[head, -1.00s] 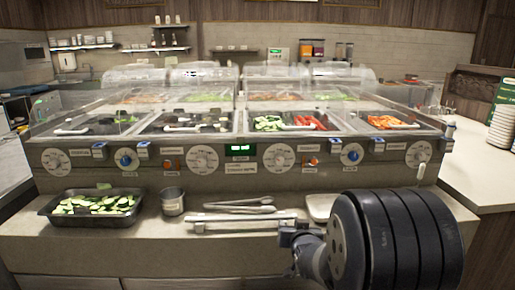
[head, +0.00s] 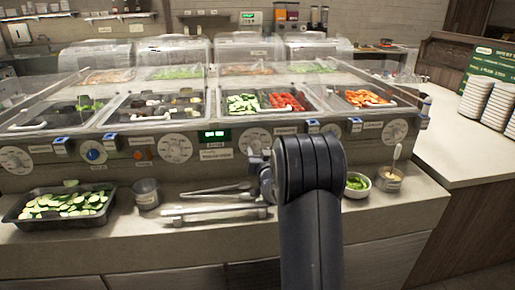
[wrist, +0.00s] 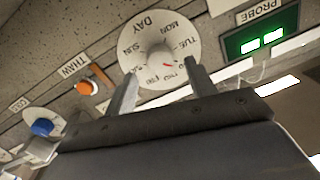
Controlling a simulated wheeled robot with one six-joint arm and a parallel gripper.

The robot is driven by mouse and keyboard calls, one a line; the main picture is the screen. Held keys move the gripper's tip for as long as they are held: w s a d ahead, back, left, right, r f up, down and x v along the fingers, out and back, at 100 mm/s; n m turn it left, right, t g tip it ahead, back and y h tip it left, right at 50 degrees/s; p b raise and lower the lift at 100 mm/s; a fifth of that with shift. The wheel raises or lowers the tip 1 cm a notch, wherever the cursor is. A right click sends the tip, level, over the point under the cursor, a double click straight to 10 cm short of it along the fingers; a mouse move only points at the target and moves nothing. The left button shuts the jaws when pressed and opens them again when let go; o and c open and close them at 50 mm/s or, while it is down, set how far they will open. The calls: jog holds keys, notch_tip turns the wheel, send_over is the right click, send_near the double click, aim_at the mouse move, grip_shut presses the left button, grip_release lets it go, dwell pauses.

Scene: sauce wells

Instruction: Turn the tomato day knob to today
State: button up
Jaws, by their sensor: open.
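A white day dial (wrist: 160,50) with day names round its rim and a small red mark faces me in the wrist view. It appears to be the dial (head: 175,148) left of the green display in the head view. My gripper (wrist: 162,88) is open and empty, its two fingers over the lower part of the dial. Whether they touch it I cannot tell. Red tomato pieces (head: 287,101) lie in a well above the panel; another dial (head: 255,140) sits below, partly covered by my arm.
A green lit display (wrist: 262,42) is right of the dial, its text unreadable. An orange THAW button (wrist: 88,87) and a blue knob (wrist: 42,127) are to its left. Tongs (head: 215,191), a metal cup (head: 147,193) and a cucumber tray (head: 20,213) stand on the ledge.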

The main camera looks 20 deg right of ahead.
aim_at(256, 144)
jog(key=shift+x, duration=1.3)
jog(key=shift+c, duration=0.5)
jog(key=c, duration=0.9)
jog(key=shift+f, duration=0.1)
